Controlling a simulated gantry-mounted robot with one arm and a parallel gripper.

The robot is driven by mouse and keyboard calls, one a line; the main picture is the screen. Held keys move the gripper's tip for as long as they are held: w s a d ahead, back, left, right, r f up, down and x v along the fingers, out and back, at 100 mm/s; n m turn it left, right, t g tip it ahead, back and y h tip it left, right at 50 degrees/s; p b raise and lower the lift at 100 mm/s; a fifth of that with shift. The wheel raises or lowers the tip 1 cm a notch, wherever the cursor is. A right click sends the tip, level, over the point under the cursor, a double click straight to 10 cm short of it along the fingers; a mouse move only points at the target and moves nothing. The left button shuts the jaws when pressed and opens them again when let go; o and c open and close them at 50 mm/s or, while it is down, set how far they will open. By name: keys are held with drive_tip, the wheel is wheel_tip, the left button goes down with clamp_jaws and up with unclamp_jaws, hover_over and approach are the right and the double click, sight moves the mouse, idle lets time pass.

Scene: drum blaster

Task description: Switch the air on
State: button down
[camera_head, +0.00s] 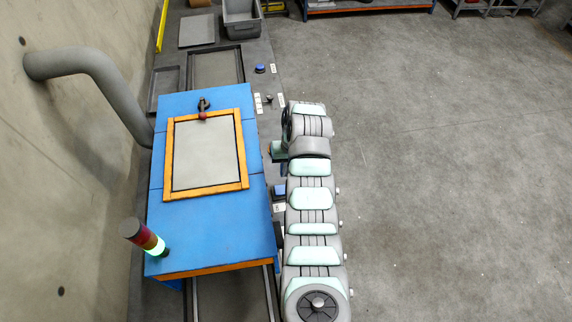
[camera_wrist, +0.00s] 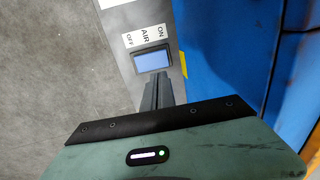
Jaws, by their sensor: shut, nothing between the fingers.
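The air switch (camera_wrist: 152,60) is a blue rocker in a dark frame on a grey panel edge. Its white label (camera_wrist: 146,37) reads ON, AIR and OFF, with ON on the side toward the blue machine. Which side of the rocker is pressed I cannot tell. In the head view the switch (camera_head: 279,190) shows as a small blue patch beside my arm. My gripper (camera_wrist: 156,80) is shut and empty, its fingertips just short of the switch's near edge; whether they touch it is unclear. In the head view only its greenish body shows, and the fingertips are hidden.
The blue machine (camera_head: 212,230) with an orange-framed window (camera_head: 207,155) stands left of my arm. A stack light (camera_head: 145,238) glows green. Another blue control (camera_head: 260,68) sits farther back on the panel edge. A grey bin (camera_head: 241,18) stands behind. The floor at right is clear.

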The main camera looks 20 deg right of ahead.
sight(280, 188)
drive_tip(key=f, duration=0.4)
drive_tip(key=a+f, duration=0.1)
drive_tip(key=f, duration=0.2)
drive_tip(key=shift+a+f, duration=0.1)
drive_tip(key=shift+w+a+f, duration=0.1)
drive_tip(key=shift+w+f, duration=0.1)
drive_tip(key=shift+f, duration=0.65)
drive_tip(key=shift+f, duration=0.1)
